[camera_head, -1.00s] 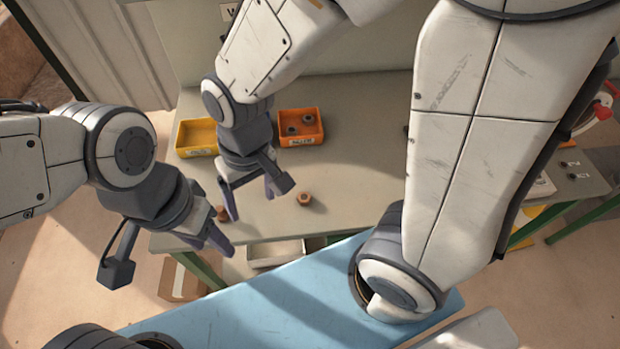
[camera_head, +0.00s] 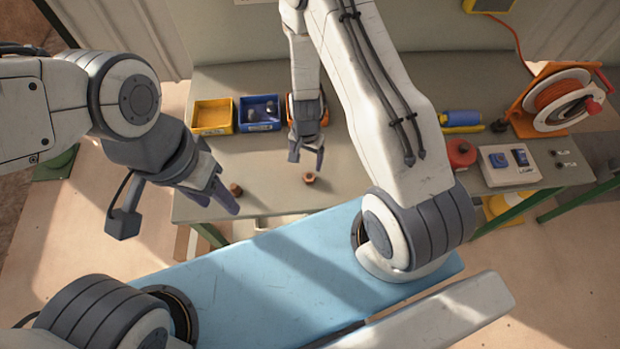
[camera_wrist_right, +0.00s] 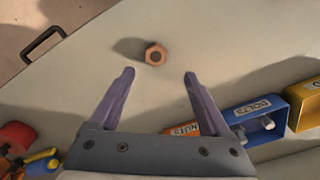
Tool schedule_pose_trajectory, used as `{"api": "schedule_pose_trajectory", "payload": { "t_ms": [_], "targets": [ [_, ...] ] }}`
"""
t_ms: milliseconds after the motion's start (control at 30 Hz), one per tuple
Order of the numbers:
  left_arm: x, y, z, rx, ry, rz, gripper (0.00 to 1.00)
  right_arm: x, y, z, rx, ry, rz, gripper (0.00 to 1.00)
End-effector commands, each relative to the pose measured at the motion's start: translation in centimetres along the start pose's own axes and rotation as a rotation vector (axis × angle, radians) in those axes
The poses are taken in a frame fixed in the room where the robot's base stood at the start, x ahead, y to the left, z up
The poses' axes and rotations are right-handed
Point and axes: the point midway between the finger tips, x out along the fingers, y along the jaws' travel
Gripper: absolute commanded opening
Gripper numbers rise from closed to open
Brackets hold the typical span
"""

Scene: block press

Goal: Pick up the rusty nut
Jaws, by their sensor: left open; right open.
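A rusty nut (camera_head: 309,178), orange-brown and hexagonal, lies flat on the bench just in front of my right gripper (camera_head: 306,160). In the right wrist view the nut (camera_wrist_right: 155,53) sits just beyond the two fingertips of the right gripper (camera_wrist_right: 159,73), roughly centred between them and not touched. The right gripper is open and empty. A second small brown piece (camera_head: 236,190) stands near the bench's front edge, beside my left gripper (camera_head: 218,205). The left gripper is open, with nothing seen between its fingers.
A yellow bin (camera_head: 212,116) and a blue bin (camera_head: 258,113) stand behind the nut. An orange bin (camera_wrist_right: 186,129) is beside the blue one, partly hidden by my right gripper. A cable reel (camera_head: 562,98), a red round object (camera_head: 461,152) and a switch box (camera_head: 509,166) are at right.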

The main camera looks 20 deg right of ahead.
Motion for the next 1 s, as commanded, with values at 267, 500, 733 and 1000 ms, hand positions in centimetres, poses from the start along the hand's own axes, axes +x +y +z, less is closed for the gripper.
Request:
{"api": "schedule_pose_trajectory", "payload": {
  "t_ms": [267,500,733,1000],
  "targets": [
    [3.5,-0.2,0.2,0.003,0.0,0.0,0.5,3.4,0.0,0.0,-0.001,-0.001,0.0,0.81],
    [4.8,-0.3,0.3,0.001,0.0,0.0,0.5,4.4,0.2,0.1,-0.001,-0.001,0.0,0.81],
    [8.2,-0.6,0.4,-0.004,0.0,0.0,0.5,7.0,0.8,0.1,-0.002,-0.001,0.0,0.81],
    [9.7,-0.7,0.5,-0.009,0.0,0.0,0.5,8.5,0.8,0.1,-0.003,-0.001,0.0,0.81]
  ]
}}
